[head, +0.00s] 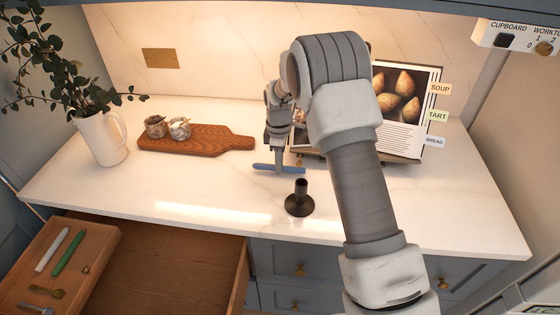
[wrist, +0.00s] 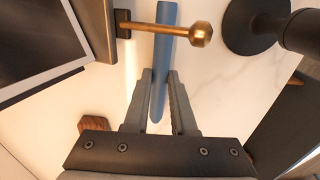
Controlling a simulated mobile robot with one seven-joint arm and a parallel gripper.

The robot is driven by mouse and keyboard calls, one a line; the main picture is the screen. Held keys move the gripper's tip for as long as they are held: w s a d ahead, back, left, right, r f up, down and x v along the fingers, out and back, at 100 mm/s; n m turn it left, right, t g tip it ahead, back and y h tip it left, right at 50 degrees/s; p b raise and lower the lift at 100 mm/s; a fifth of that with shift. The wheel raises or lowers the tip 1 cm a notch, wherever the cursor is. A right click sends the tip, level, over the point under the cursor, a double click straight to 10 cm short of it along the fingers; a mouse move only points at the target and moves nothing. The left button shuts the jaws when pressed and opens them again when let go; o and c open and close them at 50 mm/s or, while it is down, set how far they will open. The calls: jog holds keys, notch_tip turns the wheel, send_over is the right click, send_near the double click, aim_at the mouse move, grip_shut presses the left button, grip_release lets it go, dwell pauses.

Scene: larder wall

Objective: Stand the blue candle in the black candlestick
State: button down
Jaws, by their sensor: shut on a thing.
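The blue candle (head: 292,169) lies flat across the view at worktop height, left of the cookbook stand; I cannot tell whether it touches the worktop. My gripper (head: 278,163) points down and is shut on the candle near its middle in the head view. In the wrist view the candle (wrist: 164,55) runs between the fingers (wrist: 160,78) and extends away from them. The black candlestick (head: 300,203) stands upright and empty on the worktop, in front and slightly right of the candle. Its round base (wrist: 243,28) shows at the wrist view's upper right.
A brass-knobbed peg (wrist: 200,35) on the stand crosses in front of the candle in the wrist view. The cookbook (head: 410,110) stands behind at right. A wooden board (head: 225,142) with two jars and a white jug (head: 103,140) are left. An open drawer (head: 170,262) juts out in front.

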jog(key=s, duration=0.3)
jog(key=s+a, duration=0.1)
jog(key=s, duration=0.1)
jog(key=shift+s+b, duration=0.35)
jog(key=shift+s, duration=0.05)
notch_tip(320, 180, up, 14)
jog(key=shift+s+f, duration=0.1)
jog(key=shift+s, duration=0.1)
